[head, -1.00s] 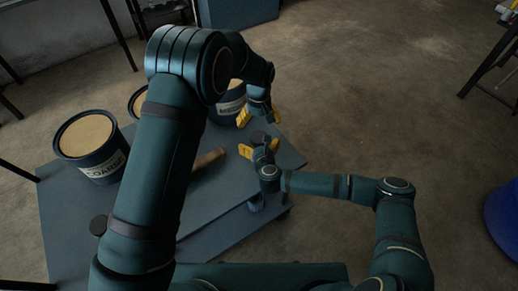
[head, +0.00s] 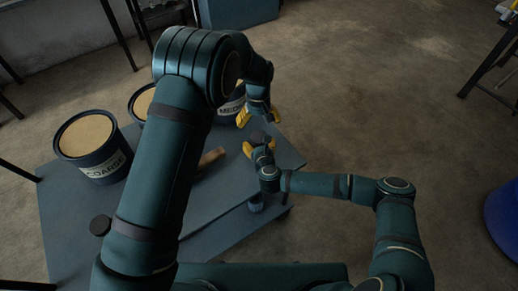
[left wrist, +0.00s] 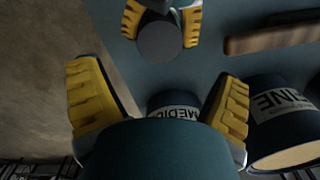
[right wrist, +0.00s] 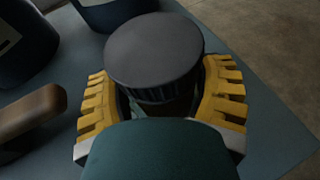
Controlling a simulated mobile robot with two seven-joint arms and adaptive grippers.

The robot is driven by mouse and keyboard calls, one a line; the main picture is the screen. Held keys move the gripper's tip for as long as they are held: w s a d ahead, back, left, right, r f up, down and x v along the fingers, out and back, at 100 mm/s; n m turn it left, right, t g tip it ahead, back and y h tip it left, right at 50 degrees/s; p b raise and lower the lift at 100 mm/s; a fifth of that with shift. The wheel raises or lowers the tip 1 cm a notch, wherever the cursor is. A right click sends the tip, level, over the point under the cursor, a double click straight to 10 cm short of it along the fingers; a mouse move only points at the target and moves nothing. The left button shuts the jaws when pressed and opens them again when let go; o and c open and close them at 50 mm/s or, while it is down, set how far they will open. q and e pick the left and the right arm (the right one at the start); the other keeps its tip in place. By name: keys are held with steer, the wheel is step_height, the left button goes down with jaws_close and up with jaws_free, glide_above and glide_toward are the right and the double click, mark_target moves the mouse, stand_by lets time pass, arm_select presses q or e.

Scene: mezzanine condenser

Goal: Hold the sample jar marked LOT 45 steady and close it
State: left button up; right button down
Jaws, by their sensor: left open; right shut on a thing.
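A jar with a dark, ribbed round lid (right wrist: 155,55) stands between the fingers of my right gripper (right wrist: 160,105). The lid sits at the jar's top; whether it is fully tightened I cannot tell. It also shows in the left wrist view (left wrist: 160,40). My right gripper (head: 259,146) is shut on the jar below the lid. The jar's body is mostly hidden and no LOT 45 marking is readable. My left gripper (head: 259,115) is open and empty, just beyond the jar in the head view; its spread yellow fingers show in the left wrist view (left wrist: 160,95).
Dark tubs marked COARSE (head: 95,165), MEDIUM (left wrist: 173,103) and FINE (left wrist: 280,110) stand on the blue-grey table (head: 65,215). A wooden-handled thing (head: 211,157) lies left of the jar. A dark round thing (head: 101,225) and a small cup-like thing (head: 256,204) are nearer me.

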mark_target(259, 137)
arm_select(q)
steer(key=shift+f, duration=4)
steer(key=c, duration=1.3)
steer(key=shift+m, duration=1.1)
steer(key=o, duration=1.3)
step_height(259, 137, up, 12)
